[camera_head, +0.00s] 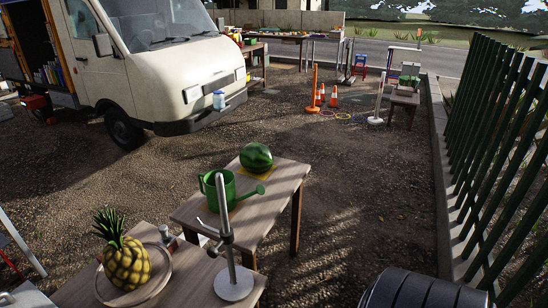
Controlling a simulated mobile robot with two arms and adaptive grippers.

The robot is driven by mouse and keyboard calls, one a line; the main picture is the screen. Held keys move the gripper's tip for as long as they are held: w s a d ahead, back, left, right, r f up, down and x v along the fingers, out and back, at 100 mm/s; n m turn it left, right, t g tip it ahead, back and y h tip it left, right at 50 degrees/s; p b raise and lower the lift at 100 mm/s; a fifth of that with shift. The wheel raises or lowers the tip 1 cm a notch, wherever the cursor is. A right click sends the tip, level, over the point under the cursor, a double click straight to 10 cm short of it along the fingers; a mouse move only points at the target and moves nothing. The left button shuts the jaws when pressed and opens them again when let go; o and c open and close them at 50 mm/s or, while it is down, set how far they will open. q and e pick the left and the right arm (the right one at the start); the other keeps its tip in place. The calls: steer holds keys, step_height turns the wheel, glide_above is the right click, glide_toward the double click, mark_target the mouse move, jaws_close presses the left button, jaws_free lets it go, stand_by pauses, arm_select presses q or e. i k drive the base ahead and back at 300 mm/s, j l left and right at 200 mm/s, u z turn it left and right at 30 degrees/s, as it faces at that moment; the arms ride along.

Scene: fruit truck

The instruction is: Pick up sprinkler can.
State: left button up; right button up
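The green sprinkler can (231,187) stands upright on a wooden table (282,182) in the head view. Its handle is on the left and its spout points right. A grey metal post on a round white base (233,284) stands in front of it and hides part of its lower body. Neither of my grippers can be made out in this view, and nothing is seen touching the can.
A watermelon (256,157) lies behind the can on a yellow mat. A nearer table holds a pineapple (127,262) on a round board. A white van (165,70) is parked at back left, and a green slatted fence (500,130) runs along the right. Gravel between is open.

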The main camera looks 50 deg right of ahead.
mark_target(230, 193)
steer(key=z, duration=1.2)
steer(key=u, duration=2.15)
steer(key=z, duration=2.15)
steer(key=i+u, duration=0.15)
steer(key=u, duration=0.75)
steer(key=i+l+u, duration=0.1)
steer(key=l+u, duration=0.15)
steer(key=u, duration=0.25)
steer(key=l+u, duration=0.25)
steer(key=u, duration=0.25)
steer(key=i, duration=0.05)
